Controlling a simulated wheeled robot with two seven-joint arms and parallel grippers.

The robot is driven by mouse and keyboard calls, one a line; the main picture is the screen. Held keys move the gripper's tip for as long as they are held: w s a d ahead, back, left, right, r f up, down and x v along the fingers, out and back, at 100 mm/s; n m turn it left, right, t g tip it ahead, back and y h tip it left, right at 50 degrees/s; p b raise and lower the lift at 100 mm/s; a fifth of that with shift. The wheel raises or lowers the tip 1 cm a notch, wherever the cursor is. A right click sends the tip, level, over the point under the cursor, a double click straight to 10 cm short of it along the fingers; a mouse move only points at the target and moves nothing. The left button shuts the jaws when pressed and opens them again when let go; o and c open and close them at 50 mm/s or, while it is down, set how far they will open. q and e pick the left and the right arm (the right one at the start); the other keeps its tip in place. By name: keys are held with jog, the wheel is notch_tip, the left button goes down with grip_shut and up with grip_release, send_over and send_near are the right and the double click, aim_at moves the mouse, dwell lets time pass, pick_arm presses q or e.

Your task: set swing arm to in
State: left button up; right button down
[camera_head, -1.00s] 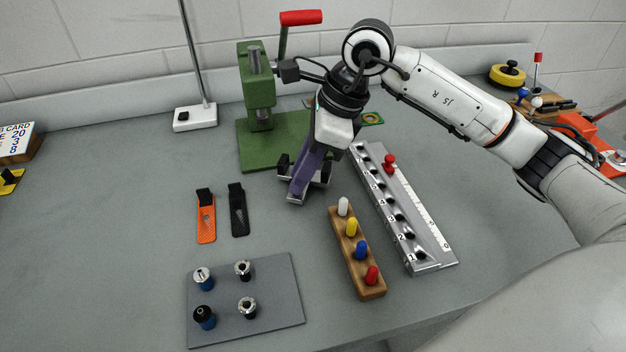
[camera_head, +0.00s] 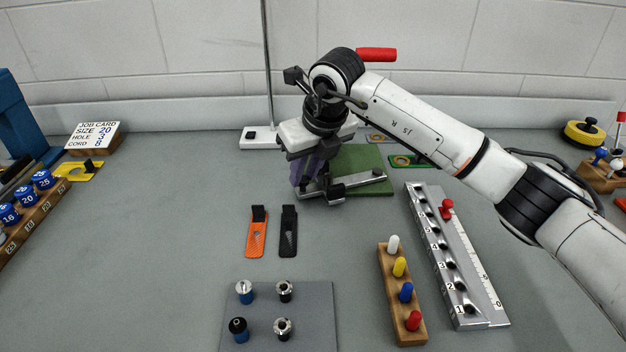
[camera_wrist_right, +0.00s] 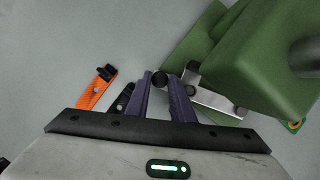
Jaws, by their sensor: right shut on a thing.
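The swing arm (camera_head: 362,180) is a flat silver bar at the front of the green press's base (camera_head: 372,160). It juts out to the left past the base. In the right wrist view the swing arm (camera_wrist_right: 218,101) runs from beside the green press (camera_wrist_right: 262,60) to a black knob (camera_wrist_right: 160,79). My right gripper (camera_head: 318,188) has purple fingers and is shut on that knob; the fingers (camera_wrist_right: 168,78) sit on either side of it. My arm hides most of the press in the head view; its red lever (camera_head: 376,54) shows above. My left gripper is not in view.
Orange (camera_head: 257,232) and black (camera_head: 288,231) straps lie in front of the gripper. A wooden peg block (camera_head: 388,290) and a long metal ruled fixture (camera_head: 440,250) stand at right. A grey plate (camera_head: 310,315) with several fittings is in front. The left middle table is clear.

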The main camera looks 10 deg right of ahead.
jog(key=shift+w+a, duration=0.1)
jog(key=shift+w, duration=0.35)
jog(key=shift+m, duration=0.3)
jog(key=c, duration=1.5)
grip_release()
jog(key=shift+c, duration=0.2)
jog(key=shift+r, duration=0.1)
jog(key=v, duration=1)
jog(key=shift+b, duration=0.3)
jog(key=shift+r, duration=0.1)
jog(key=shift+c, duration=0.2)
